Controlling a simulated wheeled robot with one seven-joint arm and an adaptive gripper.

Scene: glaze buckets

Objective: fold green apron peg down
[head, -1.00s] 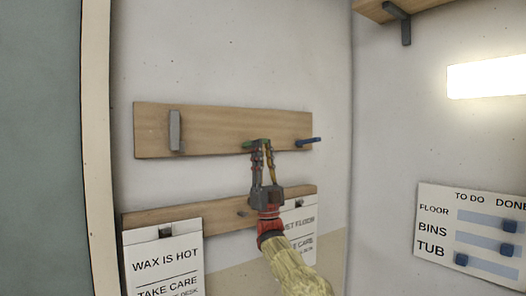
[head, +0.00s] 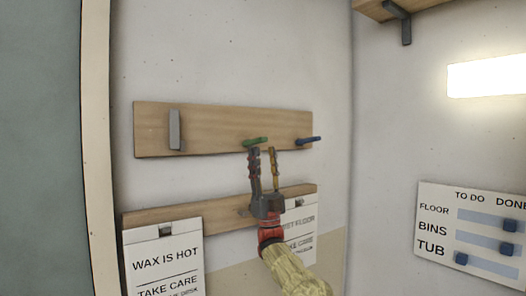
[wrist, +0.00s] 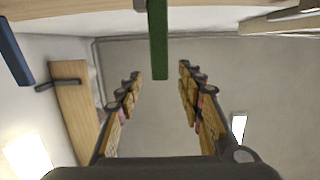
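The green peg (head: 256,141) sticks out from the upper wooden board (head: 215,122), between a grey peg (head: 175,130) and a blue peg (head: 308,140). My gripper (head: 264,151) is just below the green peg, fingers pointing up, spread apart with nothing between them. In the wrist view the green peg (wrist: 158,40) comes down from the top edge, in line with the gap between my open fingers (wrist: 160,78). Whether a finger touches it I cannot tell. The blue peg also shows in the wrist view (wrist: 14,55), off to the left.
The grey peg lies upright, flat along the board. A lower board (head: 225,208) bears hanging signs, one reading "WAX IS HOT" (head: 163,262), another partly behind my gripper. A to-do board (head: 470,233) is on the right wall, and a shelf bracket (head: 400,22) is above it.

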